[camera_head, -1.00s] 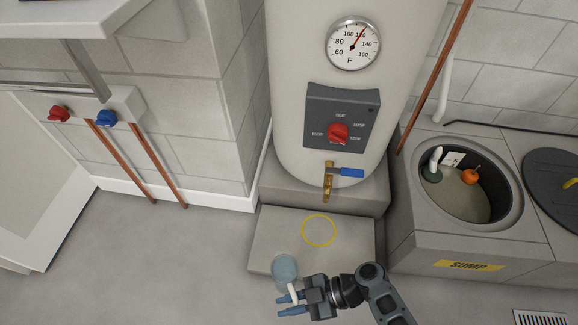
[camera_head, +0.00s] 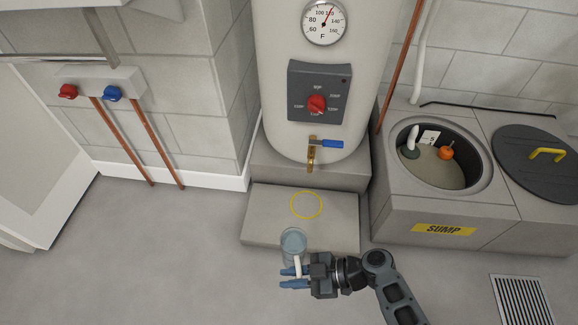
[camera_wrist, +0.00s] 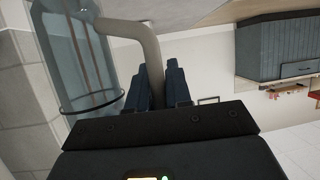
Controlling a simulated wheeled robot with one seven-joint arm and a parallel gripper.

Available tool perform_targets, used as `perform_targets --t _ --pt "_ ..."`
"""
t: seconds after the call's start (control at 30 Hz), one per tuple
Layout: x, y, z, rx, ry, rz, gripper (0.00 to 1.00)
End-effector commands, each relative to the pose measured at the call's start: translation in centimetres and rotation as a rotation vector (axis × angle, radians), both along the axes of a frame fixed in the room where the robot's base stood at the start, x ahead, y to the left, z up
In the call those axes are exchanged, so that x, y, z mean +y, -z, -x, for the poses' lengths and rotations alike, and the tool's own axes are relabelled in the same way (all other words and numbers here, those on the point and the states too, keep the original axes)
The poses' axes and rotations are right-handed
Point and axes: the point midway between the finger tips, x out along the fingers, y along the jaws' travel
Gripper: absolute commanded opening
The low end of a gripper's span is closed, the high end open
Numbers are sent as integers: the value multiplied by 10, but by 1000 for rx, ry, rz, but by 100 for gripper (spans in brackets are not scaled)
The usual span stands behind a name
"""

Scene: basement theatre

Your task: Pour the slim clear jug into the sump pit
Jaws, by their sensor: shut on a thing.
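The slim clear jug (camera_head: 293,242) hangs at the front edge of the low step below the tank, with bluish content showing through its wall. My gripper (camera_head: 290,278) is shut on its pale handle. In the wrist view the jug (camera_wrist: 75,60) fills the upper left, and its curved handle (camera_wrist: 142,38) runs down between my fingers (camera_wrist: 160,85). The jug looks roughly upright in the head view. The sump pit (camera_head: 443,165) is a round opening in a grey block at the right, marked by a yellow SUMP label (camera_head: 444,230). My gripper is well left of it.
Inside the pit are an orange float (camera_head: 446,153) and a white pipe (camera_head: 412,138). A dark lid (camera_head: 535,165) with a yellow handle lies to its right. The tank's brass tap (camera_head: 312,155) overhangs the step (camera_head: 262,215), which bears a yellow ring (camera_head: 306,205).

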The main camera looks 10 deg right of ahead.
Motion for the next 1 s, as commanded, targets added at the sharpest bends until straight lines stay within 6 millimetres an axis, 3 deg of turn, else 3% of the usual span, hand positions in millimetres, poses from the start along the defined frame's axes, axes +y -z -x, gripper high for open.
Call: perform_targets --t 0.47,0.7,1.0 --pt "-41 -53 -71 -8 287 0 0" --pt "-70 -98 -109 -8 478 -1 0" --pt "-104 -162 -143 -10 701 -1 0"
